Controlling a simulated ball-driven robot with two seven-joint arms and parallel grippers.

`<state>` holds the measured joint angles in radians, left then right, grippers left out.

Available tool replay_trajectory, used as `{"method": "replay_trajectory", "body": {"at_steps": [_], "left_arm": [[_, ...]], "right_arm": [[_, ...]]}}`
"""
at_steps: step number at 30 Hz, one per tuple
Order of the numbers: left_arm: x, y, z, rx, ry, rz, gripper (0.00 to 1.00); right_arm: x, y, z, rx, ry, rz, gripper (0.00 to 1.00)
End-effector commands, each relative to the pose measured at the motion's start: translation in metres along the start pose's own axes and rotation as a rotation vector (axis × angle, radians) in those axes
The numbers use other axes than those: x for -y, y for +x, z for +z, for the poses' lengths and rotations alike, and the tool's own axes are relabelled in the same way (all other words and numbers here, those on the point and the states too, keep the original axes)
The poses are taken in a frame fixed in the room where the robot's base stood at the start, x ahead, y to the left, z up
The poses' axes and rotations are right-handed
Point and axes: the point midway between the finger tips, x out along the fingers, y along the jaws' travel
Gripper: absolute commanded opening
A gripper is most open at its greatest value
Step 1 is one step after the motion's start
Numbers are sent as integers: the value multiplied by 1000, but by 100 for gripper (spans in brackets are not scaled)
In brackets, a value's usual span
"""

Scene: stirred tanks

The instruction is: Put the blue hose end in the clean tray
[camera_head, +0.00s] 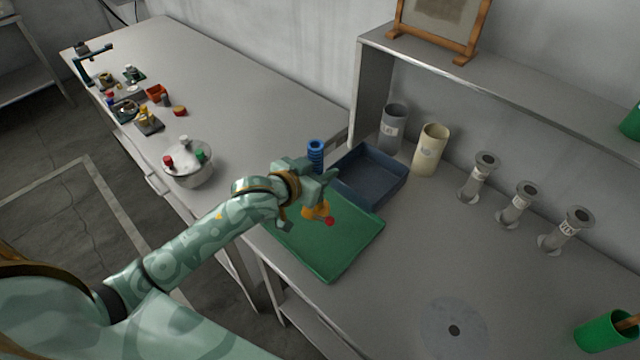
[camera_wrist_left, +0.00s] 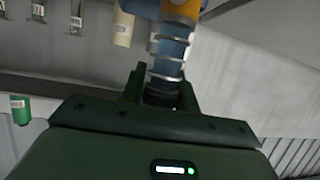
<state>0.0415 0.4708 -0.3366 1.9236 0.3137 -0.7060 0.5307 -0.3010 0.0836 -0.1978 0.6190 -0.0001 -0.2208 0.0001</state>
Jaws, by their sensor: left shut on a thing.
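My left gripper (camera_head: 322,184) is shut on the blue hose end (camera_head: 316,150). In the head view its ribbed blue part sticks up behind the gripper, and an orange part (camera_head: 316,210) shows below the gripper. The left wrist view shows the blue ribbed length (camera_wrist_left: 170,55) between the fingers, with orange at the top edge. The grip hides part of it. A green tray (camera_head: 340,262) lies beneath the gripper and a dark blue tray (camera_head: 378,196) lies just behind it. No label shows which tray is the clean one. My right gripper is not in view.
A small red thing (camera_head: 330,221) shows over the green tray. Grey (camera_head: 393,128) and cream (camera_head: 430,149) cylinders stand behind the blue tray. Several flanged grey pipes stand at the right. A white bowl-like vessel (camera_head: 188,165) stands at the left.

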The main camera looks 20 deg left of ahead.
Motion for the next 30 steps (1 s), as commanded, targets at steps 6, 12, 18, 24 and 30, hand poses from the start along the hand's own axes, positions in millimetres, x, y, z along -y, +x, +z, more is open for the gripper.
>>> {"method": "replay_trajectory", "body": {"at_steps": [6, 12, 18, 24, 30], "left_arm": [[11, 17, 12, -2, 0, 0, 0], [14, 29, 35, 3, -2, 1, 0], [14, 34, 45, -2, 0, 1, 0], [14, 34, 46, -1, 0, 1, 0], [14, 34, 47, 0, 1, 1, 53]], "right_arm": [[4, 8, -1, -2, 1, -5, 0], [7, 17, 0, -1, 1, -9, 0], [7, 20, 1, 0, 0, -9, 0], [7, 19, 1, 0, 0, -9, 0], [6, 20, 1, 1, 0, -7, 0]]}}
